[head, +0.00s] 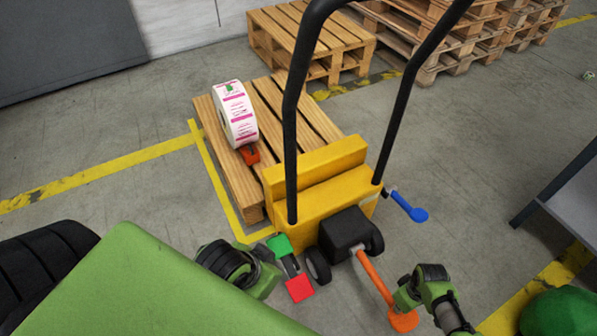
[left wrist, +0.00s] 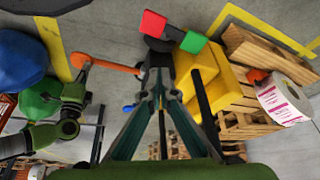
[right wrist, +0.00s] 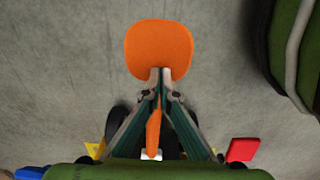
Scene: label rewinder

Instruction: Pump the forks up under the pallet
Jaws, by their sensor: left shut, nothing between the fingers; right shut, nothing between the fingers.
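The yellow pallet truck (head: 325,200) stands at the near end of a wooden pallet (head: 236,183); its forks are hidden. An orange pump pedal (head: 403,320) sticks out toward me on an orange lever (head: 372,276), low near the floor. My right gripper (head: 401,298) is shut and empty at the pedal. In the right wrist view its fingertips (right wrist: 160,75) overlap the lower edge of the pedal pad (right wrist: 158,48); contact is unclear. A green pad (head: 279,245) and a red pad (head: 299,288) sit beside the wheel. My left gripper (left wrist: 160,75) is shut and empty near them.
A label roll (head: 236,113) stands on the pallet with an orange chock (head: 249,153) beside it. A blue lever (head: 409,207) juts from the truck's right side. The black handle (head: 291,110) rises in front. Stacked pallets (head: 470,40) stand behind; a grey table (head: 575,195) is right.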

